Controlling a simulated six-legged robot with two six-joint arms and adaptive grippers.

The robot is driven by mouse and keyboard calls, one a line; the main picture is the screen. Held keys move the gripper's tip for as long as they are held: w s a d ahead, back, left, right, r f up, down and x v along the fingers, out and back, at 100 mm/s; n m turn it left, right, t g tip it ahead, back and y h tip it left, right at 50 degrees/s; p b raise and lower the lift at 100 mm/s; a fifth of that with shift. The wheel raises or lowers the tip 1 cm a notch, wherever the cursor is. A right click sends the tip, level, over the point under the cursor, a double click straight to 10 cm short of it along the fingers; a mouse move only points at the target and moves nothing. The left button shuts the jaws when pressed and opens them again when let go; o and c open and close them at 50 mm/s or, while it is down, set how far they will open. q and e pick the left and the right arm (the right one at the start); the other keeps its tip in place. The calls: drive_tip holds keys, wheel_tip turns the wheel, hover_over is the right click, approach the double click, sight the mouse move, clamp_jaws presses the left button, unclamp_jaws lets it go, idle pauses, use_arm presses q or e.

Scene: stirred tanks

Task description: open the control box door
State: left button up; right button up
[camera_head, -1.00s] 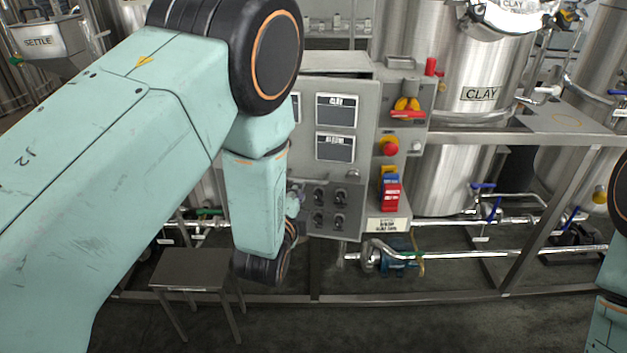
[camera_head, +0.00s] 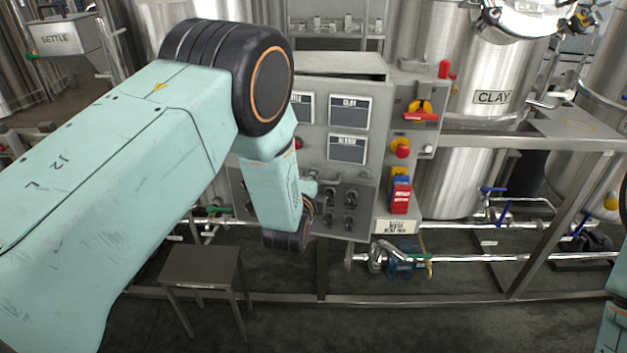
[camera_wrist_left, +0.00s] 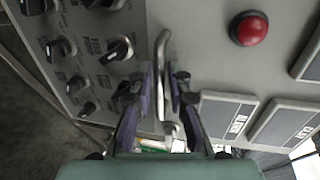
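The grey control box door (camera_head: 318,158) carries dark display plates, a red button (camera_wrist_left: 249,28) and several black knobs (camera_head: 343,205). A dark wedge shows along its top right, so it looks slightly ajar. Its metal bar handle (camera_wrist_left: 162,48) is seen in the left wrist view, between knobs and displays. My left gripper (camera_wrist_left: 162,88) has one finger on each side of this handle and looks shut on it. In the head view my left gripper (camera_head: 314,190) is at the door's lower part, partly hidden by my wrist. My right gripper is out of view.
Right of the door, the box has a red-yellow switch (camera_head: 421,111), an emergency stop (camera_head: 401,148) and a red-blue switch (camera_head: 400,192). A small metal stool (camera_head: 200,264) stands at lower left. Steel frame rails, pipes and the CLAY tank (camera_head: 490,75) are close to the right.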

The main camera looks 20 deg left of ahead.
use_arm(q)
drive_tip(key=shift+w+d, duration=0.15)
drive_tip(key=shift+a, duration=0.25)
clamp_jaws()
drive_tip(key=shift+d, duration=0.1)
